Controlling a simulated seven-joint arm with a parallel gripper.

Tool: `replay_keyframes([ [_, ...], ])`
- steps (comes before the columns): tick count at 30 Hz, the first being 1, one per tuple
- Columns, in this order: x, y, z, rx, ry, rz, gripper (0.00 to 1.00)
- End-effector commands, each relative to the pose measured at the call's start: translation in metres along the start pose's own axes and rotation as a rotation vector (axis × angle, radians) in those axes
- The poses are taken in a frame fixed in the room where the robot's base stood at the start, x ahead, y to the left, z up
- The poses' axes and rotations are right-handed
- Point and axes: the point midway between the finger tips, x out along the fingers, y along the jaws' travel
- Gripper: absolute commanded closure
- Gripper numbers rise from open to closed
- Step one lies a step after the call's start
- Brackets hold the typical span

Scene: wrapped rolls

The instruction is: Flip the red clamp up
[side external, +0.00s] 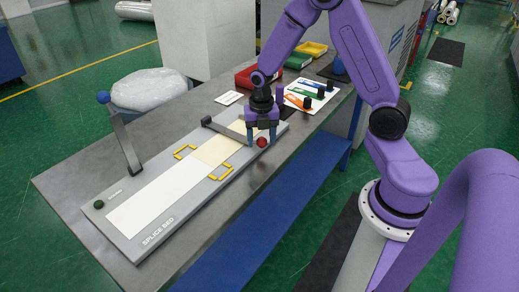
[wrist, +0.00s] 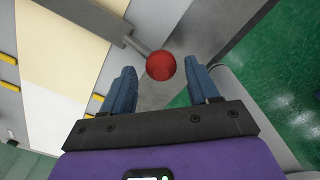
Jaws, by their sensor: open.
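The red clamp is a dark grey bar lying low across the splice bed (side external: 160,216) near its far end. Its red ball knob (side external: 262,142) sticks out past the bed's right edge. In the wrist view the red knob (wrist: 160,66) sits at the end of a thin rod from the grey clamp bar (wrist: 88,17). My gripper (side external: 262,134) is open, pointing down at the knob. In the wrist view its blue fingertips (wrist: 163,76) stand on either side of the knob, with visible gaps.
A second clamp with a blue knob (side external: 103,97) stands upright at the bed's near left end. Yellow brackets (side external: 221,171) flank the white and cream sheets. Coloured trays (side external: 297,60) and a tool board (side external: 309,95) lie behind my gripper. The table edge is close on the right.

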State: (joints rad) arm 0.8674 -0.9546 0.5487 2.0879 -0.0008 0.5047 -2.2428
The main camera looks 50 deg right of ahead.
Motion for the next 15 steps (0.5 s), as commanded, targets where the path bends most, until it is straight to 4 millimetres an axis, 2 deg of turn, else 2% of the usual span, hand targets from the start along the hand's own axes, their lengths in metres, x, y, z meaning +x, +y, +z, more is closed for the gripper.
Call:
replay_keyframes([
  [5, -0.023, 0.011, -0.035, 0.111, -0.004, 0.007, 0.40],
  [11, -0.058, 0.016, -0.096, 0.331, -0.003, 0.015, 0.40],
  [15, -0.080, 0.009, -0.138, 0.494, 0.001, 0.018, 0.40],
])
